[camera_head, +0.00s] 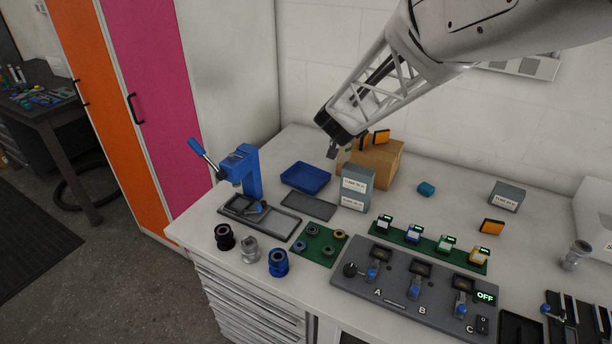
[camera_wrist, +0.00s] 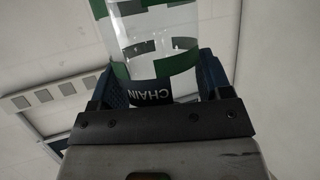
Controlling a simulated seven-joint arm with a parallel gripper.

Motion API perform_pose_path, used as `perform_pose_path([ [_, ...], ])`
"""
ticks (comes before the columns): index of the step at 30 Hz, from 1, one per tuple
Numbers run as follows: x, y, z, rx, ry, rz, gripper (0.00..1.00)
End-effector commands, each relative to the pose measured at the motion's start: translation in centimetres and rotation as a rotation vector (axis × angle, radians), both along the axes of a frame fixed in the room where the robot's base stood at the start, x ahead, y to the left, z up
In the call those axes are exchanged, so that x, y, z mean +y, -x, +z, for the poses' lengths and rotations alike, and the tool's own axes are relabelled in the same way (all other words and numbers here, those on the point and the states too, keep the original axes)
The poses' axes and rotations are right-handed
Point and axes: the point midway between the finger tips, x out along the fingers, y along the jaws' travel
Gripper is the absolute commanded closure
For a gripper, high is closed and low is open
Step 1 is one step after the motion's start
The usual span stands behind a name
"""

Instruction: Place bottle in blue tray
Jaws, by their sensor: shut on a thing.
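The bottle (camera_wrist: 165,68) is clear with green bands and a dark label reading "CHAIN". In the wrist view it sits between the two blue fingers of my gripper (camera_wrist: 160,88), which is shut on it. In the head view my gripper (camera_head: 334,146) hangs above the bench, a little to the right of and above the blue tray (camera_head: 305,178). The bottle is hard to make out there. The blue tray is shallow, lies on the bench at the back, and looks empty.
A cardboard box (camera_head: 378,163) and a grey labelled box (camera_head: 356,188) stand right of the tray. A blue lever press (camera_head: 246,172) stands left of it. A flat dark grey mat (camera_head: 309,206) lies in front. A control panel (camera_head: 412,290) takes up the front right.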

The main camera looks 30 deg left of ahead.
Motion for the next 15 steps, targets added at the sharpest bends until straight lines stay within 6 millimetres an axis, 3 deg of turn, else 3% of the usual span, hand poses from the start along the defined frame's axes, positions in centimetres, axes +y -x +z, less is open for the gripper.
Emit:
perform_pose_path([
  [11, 4.3, 5.0, -1.4, -0.001, 0.000, 0.073, 0.64],
  [15, 4.1, 6.0, -4.3, 0.002, 0.002, 0.029, 0.64],
])
